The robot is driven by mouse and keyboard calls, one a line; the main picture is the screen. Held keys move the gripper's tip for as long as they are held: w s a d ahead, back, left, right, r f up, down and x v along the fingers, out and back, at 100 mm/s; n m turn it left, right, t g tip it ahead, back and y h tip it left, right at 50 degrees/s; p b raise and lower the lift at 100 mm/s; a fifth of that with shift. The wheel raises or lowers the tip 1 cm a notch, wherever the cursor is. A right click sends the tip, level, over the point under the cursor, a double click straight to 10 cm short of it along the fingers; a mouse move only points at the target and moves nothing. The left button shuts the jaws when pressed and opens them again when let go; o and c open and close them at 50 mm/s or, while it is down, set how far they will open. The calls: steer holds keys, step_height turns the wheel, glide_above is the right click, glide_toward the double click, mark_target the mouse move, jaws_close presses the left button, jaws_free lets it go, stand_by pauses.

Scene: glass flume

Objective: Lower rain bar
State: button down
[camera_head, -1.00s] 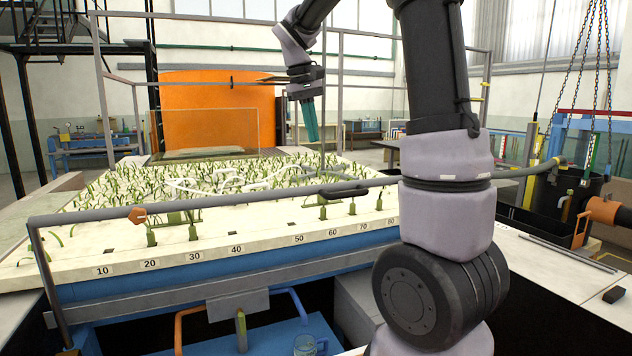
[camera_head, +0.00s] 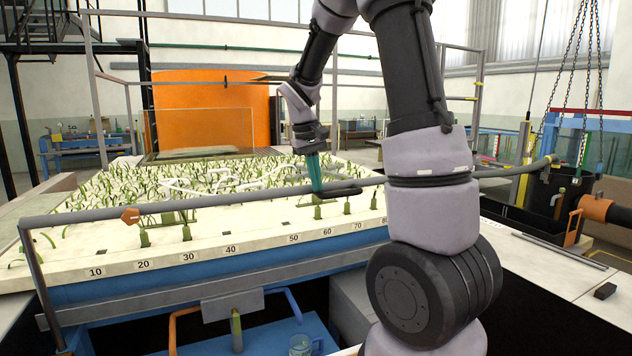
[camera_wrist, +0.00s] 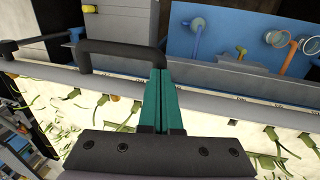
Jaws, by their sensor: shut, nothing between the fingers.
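The rain bar (camera_head: 230,201) is a grey pipe running across the front of the planted bed, above its numbered edge. An orange clamp (camera_head: 130,215) sits on it at the left, and a black handle (camera_head: 343,191) is at its right part. My gripper (camera_head: 319,190) has teal fingers, shut and empty, pointing down at the handle. In the wrist view, the shut fingertips (camera_wrist: 160,72) lie beside the right end of the black handle (camera_wrist: 118,47). I cannot tell whether they touch it. The rain bar also shows in the wrist view (camera_wrist: 60,75).
The bed (camera_head: 200,246) carries many green plant strips and a scale along its front edge. Upright grey frame posts stand around it. A blue bench with a glass jar (camera_head: 300,344) is below the front. A black bin (camera_head: 570,195) stands at the right.

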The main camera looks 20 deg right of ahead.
step_height(320, 180, down, 31)
steer(key=shift+s, duration=0.25)
stand_by(0.4)
steer(key=shift+r, duration=0.1)
